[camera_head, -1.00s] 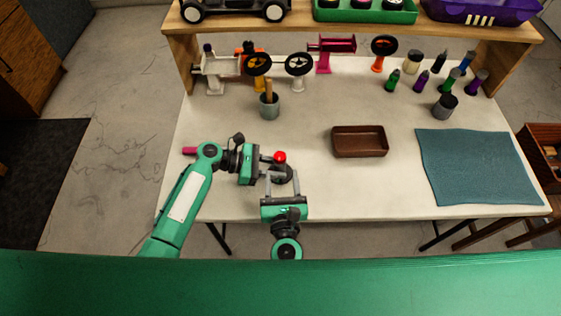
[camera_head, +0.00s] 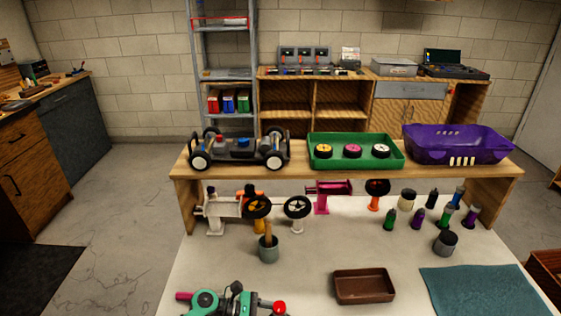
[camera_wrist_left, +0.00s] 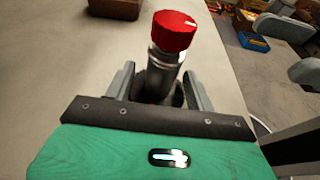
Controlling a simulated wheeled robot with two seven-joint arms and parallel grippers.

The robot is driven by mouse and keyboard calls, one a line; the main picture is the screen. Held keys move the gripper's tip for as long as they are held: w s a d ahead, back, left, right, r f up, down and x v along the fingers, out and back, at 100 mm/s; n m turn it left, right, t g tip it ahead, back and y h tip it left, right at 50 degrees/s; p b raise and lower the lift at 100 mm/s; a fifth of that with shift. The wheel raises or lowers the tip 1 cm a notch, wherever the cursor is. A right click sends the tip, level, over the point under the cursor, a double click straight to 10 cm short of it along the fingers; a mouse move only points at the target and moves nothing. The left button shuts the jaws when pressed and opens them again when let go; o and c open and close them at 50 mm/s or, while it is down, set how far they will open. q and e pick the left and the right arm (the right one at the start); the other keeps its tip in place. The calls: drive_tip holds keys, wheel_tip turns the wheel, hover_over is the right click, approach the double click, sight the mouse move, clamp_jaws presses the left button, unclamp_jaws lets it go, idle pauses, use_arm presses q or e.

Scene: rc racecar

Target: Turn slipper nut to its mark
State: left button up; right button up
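A red ribbed knob (camera_wrist_left: 173,31) with a white mark on its top sits on a grey metal shaft (camera_wrist_left: 162,72); it may be the slipper nut. The knob also shows at the bottom edge of the head view (camera_head: 279,307). My left gripper (camera_wrist_left: 158,75) has its fingers on either side of the shaft below the knob, with visible gaps, so it looks open. A dark round base behind the shaft is partly hidden. My right gripper (camera_wrist_left: 285,50) shows only as two grey fingers, apart, at the right of the left wrist view; it is outside the head view.
A brown tray (camera_head: 364,287) and a teal mat (camera_head: 478,290) lie on the white table. A grey cup (camera_head: 268,249) and several wheel stands and bottles stand farther back. A raised wooden shelf holds a car chassis (camera_head: 239,151), a green tray (camera_head: 355,164) and a purple body shell (camera_head: 457,145).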

use_arm(q)
drive_tip(key=v, duration=1.2)
